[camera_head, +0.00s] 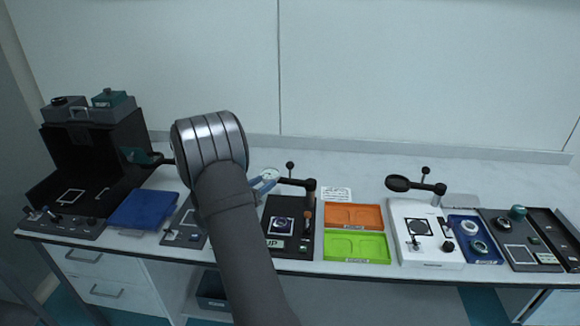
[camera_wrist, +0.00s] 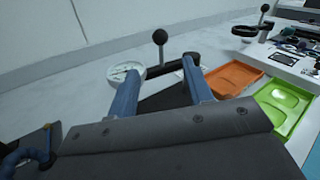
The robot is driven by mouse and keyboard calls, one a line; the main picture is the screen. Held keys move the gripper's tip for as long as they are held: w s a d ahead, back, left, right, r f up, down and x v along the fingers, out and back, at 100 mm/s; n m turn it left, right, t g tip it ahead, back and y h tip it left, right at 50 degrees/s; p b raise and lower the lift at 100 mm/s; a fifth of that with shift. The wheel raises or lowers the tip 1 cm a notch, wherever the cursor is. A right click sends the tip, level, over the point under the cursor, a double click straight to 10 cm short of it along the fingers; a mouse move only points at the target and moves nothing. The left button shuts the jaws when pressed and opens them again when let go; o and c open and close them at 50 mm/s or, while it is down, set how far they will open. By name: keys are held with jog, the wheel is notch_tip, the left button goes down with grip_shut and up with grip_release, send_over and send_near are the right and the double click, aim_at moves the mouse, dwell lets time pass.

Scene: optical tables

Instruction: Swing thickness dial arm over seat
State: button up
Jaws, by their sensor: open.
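The thickness dial is a round white gauge (camera_head: 265,173) on a dark arm that reaches left from a post (camera_head: 310,190). A black ball knob (camera_head: 290,166) stands on the arm. The dial lies behind the seat (camera_head: 283,226), a round piece on a dark base plate, and not over it. In the wrist view the dial (camera_wrist: 125,70) shows beside my left fingertip, and the ball knob (camera_wrist: 160,37) rises beyond the gap. My gripper (camera_wrist: 160,82) is open, its two blue fingers apart with nothing held. Whether a finger touches the arm, I cannot tell. The seat is hidden there.
Orange (camera_head: 357,215) and green (camera_head: 355,247) trays sit right of the dial station. A white station with a magnifier arm (camera_head: 412,185) stands farther right. A blue pad (camera_head: 143,210) and a black box station (camera_head: 95,150) are left. The back of the table is mostly clear.

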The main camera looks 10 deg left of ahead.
aim_at(287, 167)
jog(key=x, duration=1.3)
jog(key=shift+w+d, duration=0.2)
jog(key=shift+w, duration=0.1)
jog(key=shift+c, duration=0.3)
grip_shut()
